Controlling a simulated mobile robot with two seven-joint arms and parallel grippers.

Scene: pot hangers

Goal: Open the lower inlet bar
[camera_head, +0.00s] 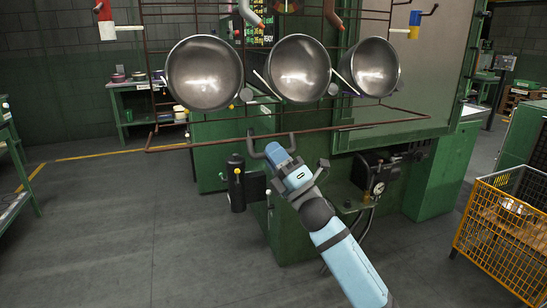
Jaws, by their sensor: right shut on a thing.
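The lower inlet bar (375,124) is a thin rusty-brown bar that runs across the front, below the hanging pots. A dark U-shaped handle (251,146) hangs down from its middle. My right gripper (274,151), on a light-blue arm, reaches up from below and is shut on this handle. The fingertips partly hide the handle's lower part. My left gripper is not in view.
Three steel pots (205,73) hang in a row on the rack just above the bar. A green machine cabinet (290,222) with a gauge (378,188) stands behind my right arm. A yellow wire basket (500,232) is at the right.

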